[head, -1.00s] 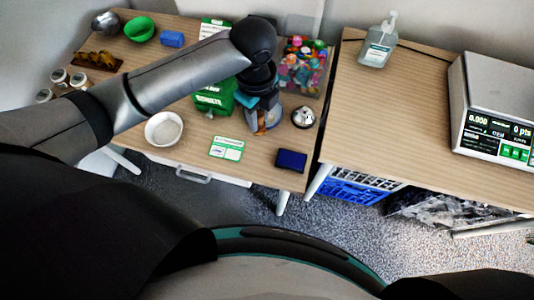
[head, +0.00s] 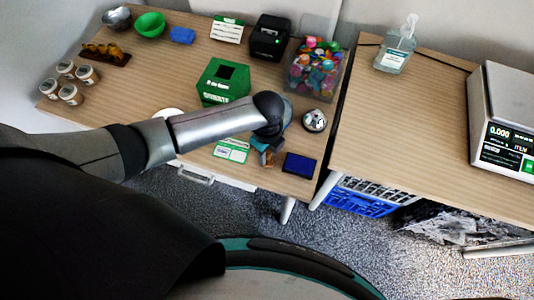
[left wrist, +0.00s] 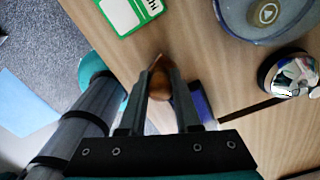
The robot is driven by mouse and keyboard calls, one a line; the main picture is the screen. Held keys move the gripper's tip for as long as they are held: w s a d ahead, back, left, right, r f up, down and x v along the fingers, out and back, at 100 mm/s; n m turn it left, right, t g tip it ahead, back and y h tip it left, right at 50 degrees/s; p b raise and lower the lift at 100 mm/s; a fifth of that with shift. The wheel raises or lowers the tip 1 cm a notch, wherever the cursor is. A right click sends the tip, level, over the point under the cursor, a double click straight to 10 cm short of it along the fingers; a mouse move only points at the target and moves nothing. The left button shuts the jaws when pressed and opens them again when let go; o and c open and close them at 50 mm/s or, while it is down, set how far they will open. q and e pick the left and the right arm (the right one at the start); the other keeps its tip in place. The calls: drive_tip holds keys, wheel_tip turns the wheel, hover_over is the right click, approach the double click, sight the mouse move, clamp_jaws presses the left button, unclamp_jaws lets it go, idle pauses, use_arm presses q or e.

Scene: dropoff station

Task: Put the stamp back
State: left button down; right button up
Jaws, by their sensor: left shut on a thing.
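The stamp, with a brown wooden handle (left wrist: 160,82), is between the fingers of my left gripper (left wrist: 158,100), which is shut on it. In the head view my left gripper (head: 266,150) is low over the front of the left table, with a bit of the brown stamp (head: 268,159) showing below the wrist. The stamp's lower end is hidden. A dark blue ink pad (head: 299,164) lies just right of the gripper; part of it (left wrist: 201,103) shows beside the right finger in the left wrist view. My right gripper is not in view.
A green-and-white card (head: 231,150) lies left of the gripper. A silver bell (head: 315,120) stands behind the ink pad. A green box (head: 223,82), a tub of colourful things (head: 315,66) and several jars (head: 70,82) stand farther off. A gap separates the right table (head: 420,130).

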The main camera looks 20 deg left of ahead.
use_arm(q)
drive_tip(key=shift+f, duration=0.2)
drive_tip(key=shift+f, duration=0.15)
drive_tip(key=c, duration=0.6)
unclamp_jaws()
wheel_tip(320, 180, up, 11)
drive_tip(key=p, duration=0.3)
drive_tip(key=shift+w, duration=0.1)
drive_tip(key=shift+r, duration=0.75)
